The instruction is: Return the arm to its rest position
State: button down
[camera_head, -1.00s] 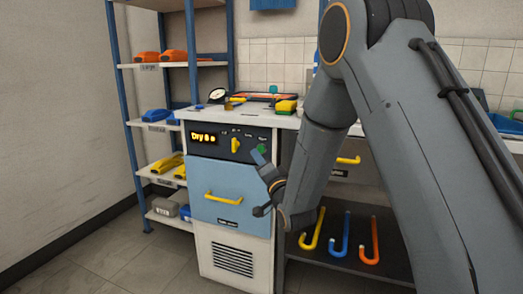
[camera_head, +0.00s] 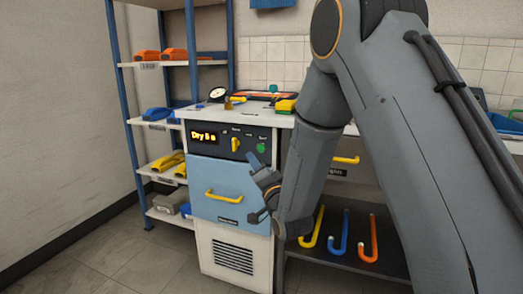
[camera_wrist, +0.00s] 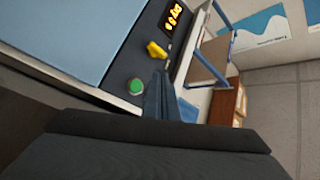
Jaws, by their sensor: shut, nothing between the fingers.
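My gripper (camera_head: 256,162) is in front of the blue-fronted machine, near the right side of its black control panel (camera_head: 212,141). In the wrist view the closed fingers (camera_wrist: 157,98) show no object between them. The panel has a lit display (camera_head: 203,136) with text starting "Dry", a yellow knob (camera_head: 235,145) and a green button (camera_head: 260,148). In the wrist view the green button (camera_wrist: 136,87) and yellow knob (camera_wrist: 156,50) lie just left of the fingers, with a visible gap to the button. My arm is bent and fills the right of the head view.
The machine's blue drawer (camera_head: 226,184) with a yellow handle is shut. Yellow, blue and orange hooks (camera_head: 340,232) stand on a dark lower shelf. A shelving rack (camera_head: 155,64) holds coloured items at left. The counter top carries a gauge (camera_head: 217,94). Floor at front left is clear.

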jog(key=s+a+f+n+g+h, duration=0.2)
jog(key=s+a+f+n+g, duration=0.1)
jog(key=s+f+g, duration=0.3)
jog(key=s+a+f+n+g+h, duration=0.15)
jog(key=s+f+n+g, duration=0.25)
jog(key=s, duration=0.5)
jog(key=s+d+f+n+g+h, duration=0.1)
jog(key=s+d+n+g, duration=0.15)
jog(key=s, duration=0.65)
jog(key=s+d+f+n+g+h, duration=0.1)
jog(key=s+d+n+g+h, duration=0.15)
jog(key=s, duration=0.65)
jog(key=s+d+n+g+h, duration=0.15)
jog(key=s+g, duration=0.25)
jog(key=s, duration=0.6)
jog(key=d+r+m+p, duration=0.6)
jog(key=d+r+p, duration=1.5)
jog(key=r+p, duration=0.4)
jog(key=shift+d+r+m+p, duration=0.15)
jog(key=shift+r+m+p, duration=0.25)
jog(key=shift+p, duration=0.8)
